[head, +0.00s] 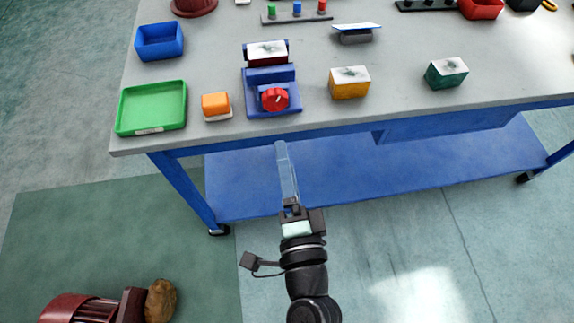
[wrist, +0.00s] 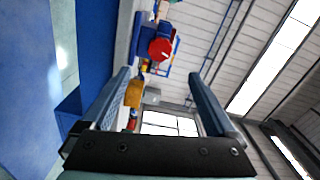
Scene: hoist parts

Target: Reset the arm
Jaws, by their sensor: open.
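My gripper (head: 282,148) is in front of the workbench's near edge in the head view, its fingers pointing toward the bench. In the wrist view its two fingers (wrist: 160,76) stand apart with nothing held between them. The workbench (head: 220,75) has a grey top. Near its front edge is a blue device with a red knob (head: 274,99), beyond my fingertips; the knob also shows in the wrist view (wrist: 159,49).
On the bench are a green tray (head: 183,108), an orange block (head: 215,103), a yellow block (head: 349,84), a green block (head: 446,74) and a blue bin (head: 160,41). The blue lower shelf (head: 370,165) lies under the bench. A dark red machine (head: 85,308) is on the floor, lower left.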

